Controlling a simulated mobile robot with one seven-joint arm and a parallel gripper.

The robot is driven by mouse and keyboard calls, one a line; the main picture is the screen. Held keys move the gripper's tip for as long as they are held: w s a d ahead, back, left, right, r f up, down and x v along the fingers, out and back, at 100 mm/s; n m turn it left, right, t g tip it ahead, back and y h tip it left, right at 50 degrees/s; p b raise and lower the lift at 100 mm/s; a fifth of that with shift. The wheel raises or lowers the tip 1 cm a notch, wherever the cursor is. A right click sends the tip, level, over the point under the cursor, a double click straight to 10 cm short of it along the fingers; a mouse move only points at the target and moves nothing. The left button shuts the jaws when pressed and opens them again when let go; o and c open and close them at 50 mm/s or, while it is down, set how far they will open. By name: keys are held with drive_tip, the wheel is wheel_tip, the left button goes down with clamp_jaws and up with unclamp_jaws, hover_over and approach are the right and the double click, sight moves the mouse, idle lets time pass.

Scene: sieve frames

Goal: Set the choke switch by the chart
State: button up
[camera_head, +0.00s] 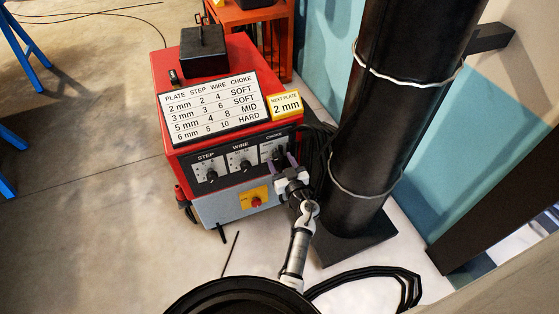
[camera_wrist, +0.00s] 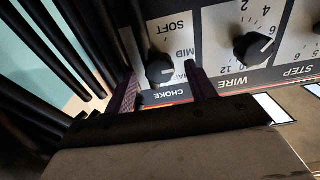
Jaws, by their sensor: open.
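The choke switch (camera_wrist: 160,68) is a black knob on a pale plate, upside down in the wrist view. SOFT and MID are legible beside it; a third label is partly covered by a finger. A light mark on the knob faces the lower right, towards that covered label. My gripper (camera_wrist: 163,92) is open, one finger on each side of the knob; I cannot tell whether they touch it. In the head view my gripper (camera_head: 286,165) hides part of the choke plate. The chart (camera_head: 214,107) gives SOFT for 2 mm; the yellow card (camera_head: 284,106) says NEXT PLATE 2 mm.
The wire knob (camera_wrist: 254,48) is close beside the choke plate; the step knob (camera_head: 211,175) is farther left. A red knob (camera_head: 256,202) on yellow sits below on the red machine (camera_head: 161,84). Black cables and a thick black column (camera_head: 379,140) stand close on the right.

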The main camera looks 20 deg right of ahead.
drive_tip(key=shift+w, duration=0.75)
drive_tip(key=c, duration=1)
drive_tip(key=shift+o, duration=0.2)
